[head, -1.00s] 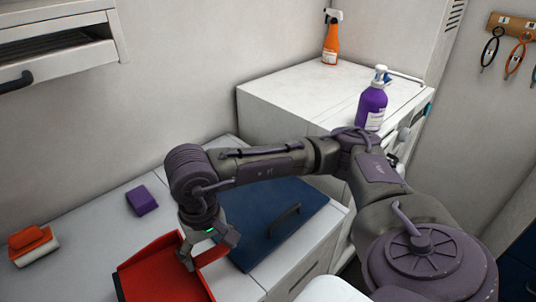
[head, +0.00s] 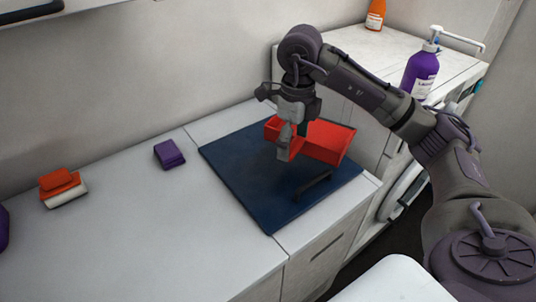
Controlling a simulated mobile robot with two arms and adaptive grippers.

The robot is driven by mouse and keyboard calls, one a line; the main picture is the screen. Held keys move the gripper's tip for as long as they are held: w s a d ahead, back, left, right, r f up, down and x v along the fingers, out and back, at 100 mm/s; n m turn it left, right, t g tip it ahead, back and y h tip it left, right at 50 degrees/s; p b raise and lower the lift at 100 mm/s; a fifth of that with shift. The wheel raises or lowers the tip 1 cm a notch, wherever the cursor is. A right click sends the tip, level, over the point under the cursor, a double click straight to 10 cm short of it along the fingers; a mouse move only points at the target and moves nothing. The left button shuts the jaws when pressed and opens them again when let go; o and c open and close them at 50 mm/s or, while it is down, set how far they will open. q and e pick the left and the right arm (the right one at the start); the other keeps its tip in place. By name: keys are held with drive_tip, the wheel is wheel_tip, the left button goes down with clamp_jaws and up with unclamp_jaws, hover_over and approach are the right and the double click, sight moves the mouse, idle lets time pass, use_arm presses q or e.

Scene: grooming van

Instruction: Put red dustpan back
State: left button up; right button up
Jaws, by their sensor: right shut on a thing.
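The red dustpan (head: 326,141) is in the grip of my right gripper (head: 287,148), which is shut on it near its left end. The dustpan appears to be held above the dark blue panel (head: 236,172), but its exact gap from the panel is hard to judge. The gripper and wrist hide part of the dustpan. My left gripper is not in view.
The blue panel has a black handle (head: 313,186) close below the dustpan. A purple block (head: 169,154) and orange-and-white sponges (head: 62,188) lie on the grey counter (head: 135,235). A purple pump bottle (head: 420,72) and orange bottle (head: 375,15) stand behind.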

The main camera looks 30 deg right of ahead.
drive_tip(key=w+a+f+p, duration=0.1)
drive_tip(key=w+f, duration=0.2)
drive_tip(key=w+a+f+p, duration=0.1)
drive_tip(key=w+a+f, duration=0.1)
drive_tip(key=w+f, duration=0.1)
drive_tip(key=w+a+f+p, duration=0.1)
drive_tip(key=w+a+f, duration=0.1)
drive_tip(key=w+f, duration=0.2)
drive_tip(key=shift+p, duration=0.35)
drive_tip(key=shift+f, duration=0.3)
drive_tip(key=shift+f, duration=0.2)
drive_tip(key=o, duration=1)
drive_tip(key=shift+c, duration=0.2)
